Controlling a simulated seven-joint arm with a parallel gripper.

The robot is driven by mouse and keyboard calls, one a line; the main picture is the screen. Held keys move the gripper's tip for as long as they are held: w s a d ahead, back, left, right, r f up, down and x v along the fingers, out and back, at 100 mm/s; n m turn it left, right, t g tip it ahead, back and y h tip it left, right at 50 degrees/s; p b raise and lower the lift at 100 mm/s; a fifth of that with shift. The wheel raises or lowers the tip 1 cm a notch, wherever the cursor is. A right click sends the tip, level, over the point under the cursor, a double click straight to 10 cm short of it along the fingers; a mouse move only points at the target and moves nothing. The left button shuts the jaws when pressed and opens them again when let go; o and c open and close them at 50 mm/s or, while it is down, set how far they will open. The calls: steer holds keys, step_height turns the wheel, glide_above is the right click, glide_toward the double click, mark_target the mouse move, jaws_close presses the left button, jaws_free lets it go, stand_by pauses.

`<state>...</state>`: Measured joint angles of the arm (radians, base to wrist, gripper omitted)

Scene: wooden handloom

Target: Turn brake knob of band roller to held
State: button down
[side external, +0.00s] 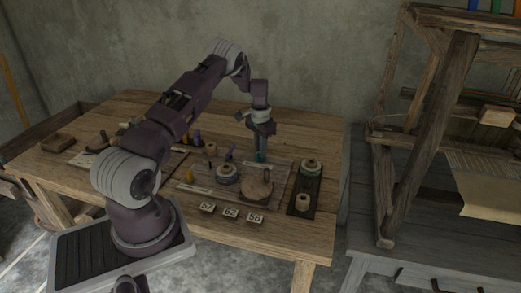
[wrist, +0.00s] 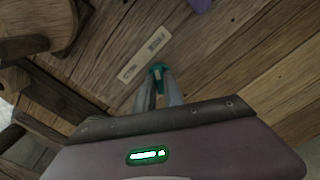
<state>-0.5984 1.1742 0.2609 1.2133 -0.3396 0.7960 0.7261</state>
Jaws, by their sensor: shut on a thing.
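A small teal knob (wrist: 158,70), which looks like the brake knob, is between my fingertips in the wrist view. My gripper (wrist: 160,80) is shut on it from above, and its fingers hide part of it. A pale label strip (wrist: 144,56) lies on the wood beside the knob; its lettering is too blurred to read. In the side view my gripper (side external: 260,150) points down at the teal knob (side external: 260,157) at the back of a wooden board. A round wooden drum (side external: 256,190), possibly the band roller, stands in front of it.
A spool (side external: 227,173) stands left of the drum. A dark tray (side external: 304,186) with spools lies to the right. Several number tiles (side external: 230,212) line the table's front. A wooden loom (side external: 430,130) stands further right. The table (side external: 310,135) behind the board is mostly clear.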

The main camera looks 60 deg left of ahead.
steer(key=n, duration=1)
steer(key=shift+n, duration=2.1)
steer(key=c, duration=1.4)
jaws_free()
steer(key=shift+c, duration=0.2)
